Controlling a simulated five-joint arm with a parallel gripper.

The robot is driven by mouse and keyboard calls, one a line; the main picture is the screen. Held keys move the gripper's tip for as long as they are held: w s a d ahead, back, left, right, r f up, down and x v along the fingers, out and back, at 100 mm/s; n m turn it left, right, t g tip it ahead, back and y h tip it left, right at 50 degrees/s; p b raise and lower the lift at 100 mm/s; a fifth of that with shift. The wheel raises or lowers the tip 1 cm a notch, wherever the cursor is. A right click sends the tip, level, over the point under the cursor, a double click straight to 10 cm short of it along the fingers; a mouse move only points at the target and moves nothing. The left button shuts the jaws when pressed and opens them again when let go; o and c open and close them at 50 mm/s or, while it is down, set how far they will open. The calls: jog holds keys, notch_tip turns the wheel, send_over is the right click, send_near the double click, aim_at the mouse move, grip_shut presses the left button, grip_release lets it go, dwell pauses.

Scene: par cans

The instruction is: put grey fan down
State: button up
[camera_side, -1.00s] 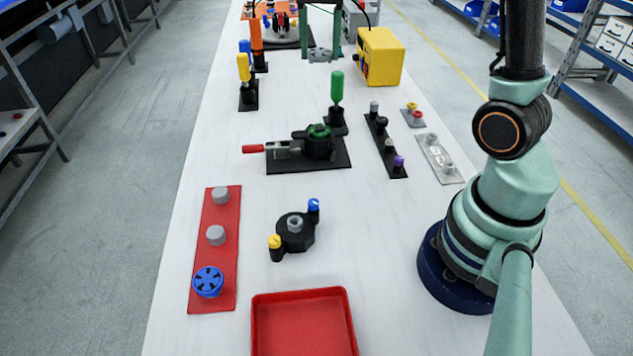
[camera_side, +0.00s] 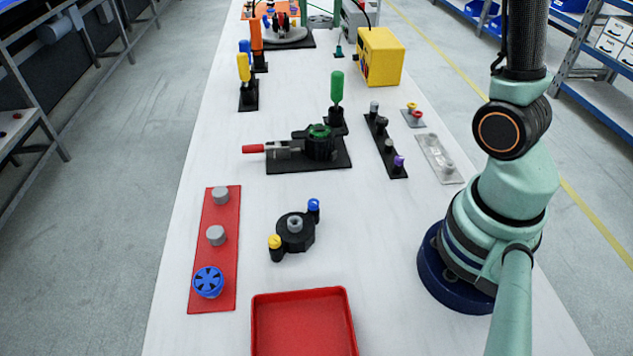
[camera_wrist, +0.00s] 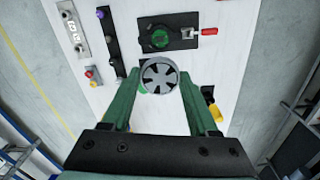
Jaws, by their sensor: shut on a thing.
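In the wrist view, the grey fan (camera_wrist: 161,74) is a round, light-grey disc with dark slots. My gripper (camera_wrist: 160,80) is shut on it, with one green finger on each side. The fan hangs above the white table, and part of a green thing shows just behind it.
A black fixture with a green ring (camera_side: 320,131) and red-handled clamp stands mid-table. A green-handled tool (camera_side: 337,86) stands upright behind it. A yellow box (camera_side: 380,57) is at the back right. A red plate (camera_side: 214,262) with a blue fan (camera_side: 208,282) and red tray (camera_side: 303,325) are in front.

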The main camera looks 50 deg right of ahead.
jog(key=s+a+f, duration=0.1)
jog(key=a+f, duration=0.1)
jog(key=a, duration=1)
send_over(302, 325)
notch_tip(302, 325, down, 8)
notch_tip(302, 325, down, 20)
jog(key=shift+r, duration=0.1)
jog(key=o, duration=1.3)
